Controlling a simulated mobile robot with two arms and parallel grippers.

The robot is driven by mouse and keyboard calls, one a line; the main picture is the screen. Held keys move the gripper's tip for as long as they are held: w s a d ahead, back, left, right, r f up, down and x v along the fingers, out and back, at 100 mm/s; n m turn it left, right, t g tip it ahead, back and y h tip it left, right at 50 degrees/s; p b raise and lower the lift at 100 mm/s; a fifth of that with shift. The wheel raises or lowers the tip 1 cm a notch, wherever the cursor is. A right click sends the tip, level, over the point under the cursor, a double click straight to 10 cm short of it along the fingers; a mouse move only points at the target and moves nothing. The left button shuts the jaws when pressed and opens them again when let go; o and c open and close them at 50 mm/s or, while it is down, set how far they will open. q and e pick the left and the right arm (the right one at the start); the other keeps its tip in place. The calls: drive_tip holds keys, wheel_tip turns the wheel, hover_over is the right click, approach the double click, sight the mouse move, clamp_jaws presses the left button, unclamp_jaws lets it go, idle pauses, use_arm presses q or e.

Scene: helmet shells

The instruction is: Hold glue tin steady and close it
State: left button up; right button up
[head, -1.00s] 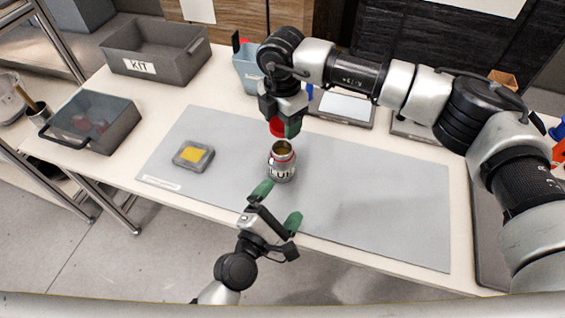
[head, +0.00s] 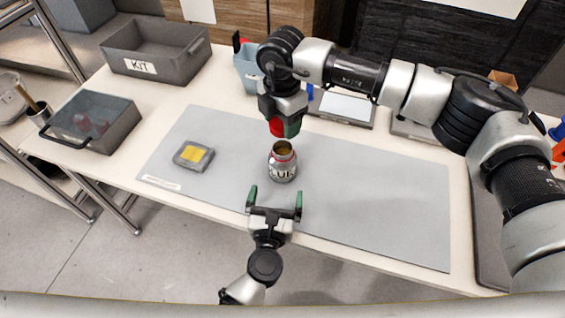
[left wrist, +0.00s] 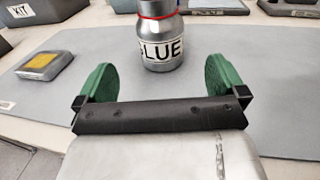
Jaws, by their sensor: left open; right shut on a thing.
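The glue tin (head: 283,166) is a silver can with a GLUE label and a red band, upright on the grey mat (head: 360,205). Its top is open in the head view. It also shows in the left wrist view (left wrist: 160,42), with its top cut off. My left gripper (head: 274,195) is open and empty at the mat's front edge, its green fingers pointing at the tin but short of it. My right gripper (head: 284,122) is above and behind the tin, shut on a red lid (head: 277,127), which is apart from the tin.
A grey case with a yellow pad (head: 194,155) lies on the mat to the left. A KIT bin (head: 155,55) and a lidded grey box (head: 92,122) stand farther left. A blue bin (head: 247,75) stands behind my right gripper. The mat's right half is clear.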

use_arm(q)
drive_tip(key=w, duration=0.3)
drive_tip(key=w+d, duration=0.1)
drive_tip(key=w, duration=0.7)
drive_tip(key=shift+d, duration=0.25)
drive_tip(key=shift+c, duration=0.5)
drive_tip(key=c, duration=1.2)
use_arm(e)
hover_over(282, 154)
drive_tip(key=shift+f, duration=2.55)
